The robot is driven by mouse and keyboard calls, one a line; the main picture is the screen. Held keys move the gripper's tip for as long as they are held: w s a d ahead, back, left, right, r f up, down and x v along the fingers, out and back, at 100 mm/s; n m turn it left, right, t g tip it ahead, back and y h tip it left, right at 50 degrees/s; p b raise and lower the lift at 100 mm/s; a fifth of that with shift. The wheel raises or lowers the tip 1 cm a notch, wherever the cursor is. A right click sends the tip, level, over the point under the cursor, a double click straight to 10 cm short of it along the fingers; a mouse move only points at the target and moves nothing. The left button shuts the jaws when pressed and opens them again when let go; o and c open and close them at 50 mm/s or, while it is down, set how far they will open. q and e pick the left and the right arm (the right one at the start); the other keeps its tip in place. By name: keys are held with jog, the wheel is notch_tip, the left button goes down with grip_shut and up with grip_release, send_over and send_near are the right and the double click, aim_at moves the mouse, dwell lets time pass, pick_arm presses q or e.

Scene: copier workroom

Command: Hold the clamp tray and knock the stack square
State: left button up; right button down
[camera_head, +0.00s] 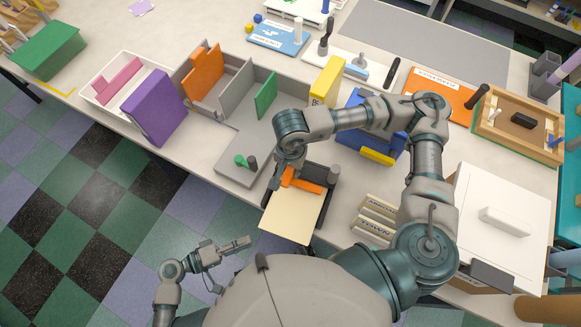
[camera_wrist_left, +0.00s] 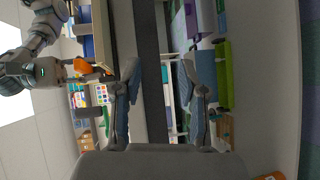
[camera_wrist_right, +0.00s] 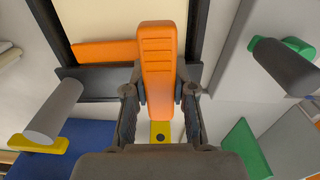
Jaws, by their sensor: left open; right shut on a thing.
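The clamp tray (camera_head: 328,207) is a dark frame near the table's front edge, with an orange bar across its back. A cream paper stack (camera_head: 290,220) lies in it and reaches toward the front edge. My right gripper (camera_head: 280,180) is shut on the upright orange clamp handle (camera_wrist_right: 158,70); the right wrist view shows a finger on each side of it. The stack (camera_wrist_right: 115,18) and the dark frame (camera_wrist_right: 52,32) show beyond it there. My left gripper (camera_head: 240,243) is open and empty, low in front of the table, apart from the tray.
A grey divided tray (camera_head: 240,150) with orange and green pieces lies left of the clamp tray. A purple binder (camera_head: 153,105) leans by a white bin. Several labelled cream blocks (camera_head: 375,215) and a white lidded box (camera_head: 500,240) stand to the right. My right arm spans above the table.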

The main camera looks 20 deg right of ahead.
pick_arm(q)
jog(key=g+h, duration=0.1)
jog(key=h, duration=0.1)
send_near(281, 230)
jog(key=a+f, duration=0.1)
jog(key=shift+m, duration=0.3)
jog(key=d, duration=1.1)
jog(key=shift+s+d, duration=0.15)
jog(key=shift+d, duration=0.25)
grip_shut()
jog(key=shift+a, duration=0.1)
jog(key=shift+a, duration=0.35)
